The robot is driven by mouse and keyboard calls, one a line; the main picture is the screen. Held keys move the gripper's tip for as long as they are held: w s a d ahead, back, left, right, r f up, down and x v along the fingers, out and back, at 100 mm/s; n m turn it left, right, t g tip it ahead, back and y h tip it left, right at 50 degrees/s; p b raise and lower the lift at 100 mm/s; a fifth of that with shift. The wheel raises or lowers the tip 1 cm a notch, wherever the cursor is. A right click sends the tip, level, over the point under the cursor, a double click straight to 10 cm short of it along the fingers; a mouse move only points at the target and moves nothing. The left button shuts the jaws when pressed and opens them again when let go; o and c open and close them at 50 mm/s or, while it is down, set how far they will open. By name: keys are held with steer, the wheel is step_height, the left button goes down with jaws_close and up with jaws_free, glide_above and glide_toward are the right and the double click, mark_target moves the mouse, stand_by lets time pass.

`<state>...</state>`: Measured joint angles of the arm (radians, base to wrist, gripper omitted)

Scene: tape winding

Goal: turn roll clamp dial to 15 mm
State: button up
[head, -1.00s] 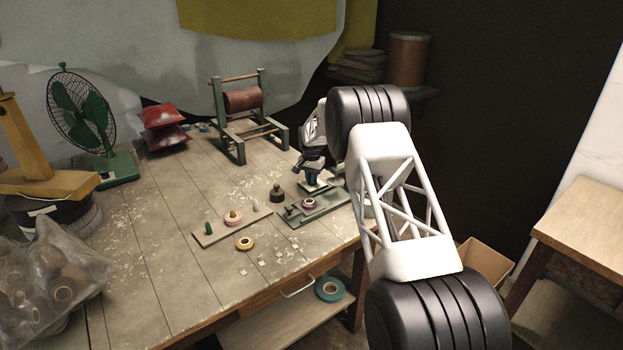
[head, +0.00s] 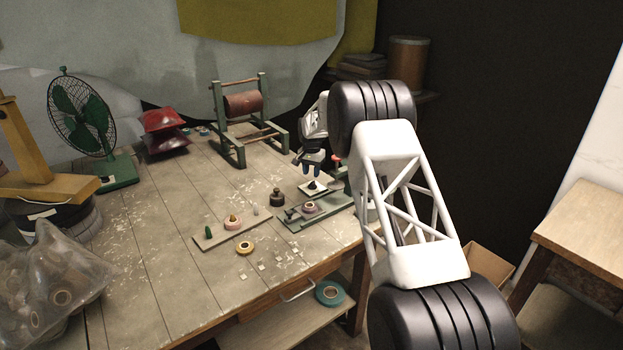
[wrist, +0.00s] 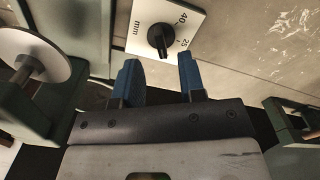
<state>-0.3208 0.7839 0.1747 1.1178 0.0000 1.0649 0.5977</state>
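The roll clamp dial (wrist: 160,40) is a dark round knob with a raised ridge on a white plate (wrist: 152,10). The plate reads "mm", "25" and "40"; no 15 mark is legible. The ridge runs toward the lower edge of the plate, but I cannot tell what value it points at. In the head view the dial (head: 314,186) sits on its white plate at the table's right side. My gripper (wrist: 159,58) has its two blue fingers apart, with nothing between them. In the head view my gripper (head: 312,169) hangs just above the dial, clear of it.
A grey-green base with a purple roll (head: 309,207) lies just in front of the dial. A dark weight-like object (head: 277,197) and a board with small rolls (head: 211,239) are to the left.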

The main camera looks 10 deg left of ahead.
mark_target(312, 183)
steer(key=shift+r, duration=1.4)
steer(key=shift+r, duration=0.1)
